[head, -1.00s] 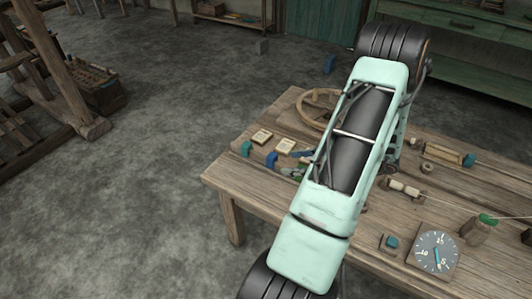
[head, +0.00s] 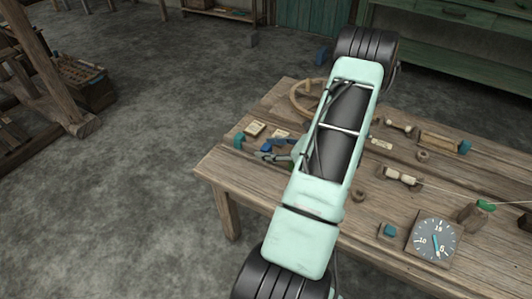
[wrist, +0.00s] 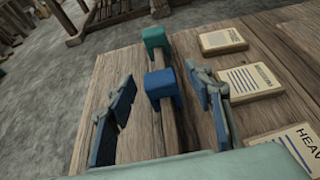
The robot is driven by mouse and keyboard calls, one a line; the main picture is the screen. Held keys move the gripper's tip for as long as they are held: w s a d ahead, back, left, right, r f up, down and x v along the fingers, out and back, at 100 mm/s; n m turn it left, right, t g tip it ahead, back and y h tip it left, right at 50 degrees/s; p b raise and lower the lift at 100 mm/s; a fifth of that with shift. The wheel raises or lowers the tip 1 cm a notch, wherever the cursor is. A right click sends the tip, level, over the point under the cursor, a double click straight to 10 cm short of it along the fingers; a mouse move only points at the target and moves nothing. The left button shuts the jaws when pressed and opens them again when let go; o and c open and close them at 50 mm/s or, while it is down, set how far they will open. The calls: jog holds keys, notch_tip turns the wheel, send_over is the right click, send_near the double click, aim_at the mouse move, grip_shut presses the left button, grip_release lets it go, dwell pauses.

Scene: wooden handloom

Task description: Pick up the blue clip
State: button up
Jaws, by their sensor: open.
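The blue clip (wrist: 165,90) sits on a narrow wooden bar (wrist: 167,128) on the table, and it also shows in the head view (head: 266,147), partly hidden by my gripper. My gripper (wrist: 163,85) is open and empty, with one blue-padded finger on each side of the bar. In the wrist view the clip appears between the fingers, near their tips, with a gap on both sides. I cannot tell whether the fingers are level with it. In the head view my gripper (head: 272,155) is low over the table's left part.
A teal clip (wrist: 155,42) stands beyond the blue clip on the same bar. Labelled wooden cards (wrist: 255,82) lie to the right. The wooden table (head: 222,170) also holds a round hoop (head: 296,98), a dial (head: 434,243) and spools. Its left edge is close.

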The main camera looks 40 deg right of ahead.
jog(key=shift+w+a+f, duration=0.15)
jog(key=shift+w+f, duration=0.1)
jog(key=shift+w, duration=0.3)
jog(key=shift+c, duration=0.4)
jog(key=c, duration=0.8)
jog(key=shift+r, duration=0.1)
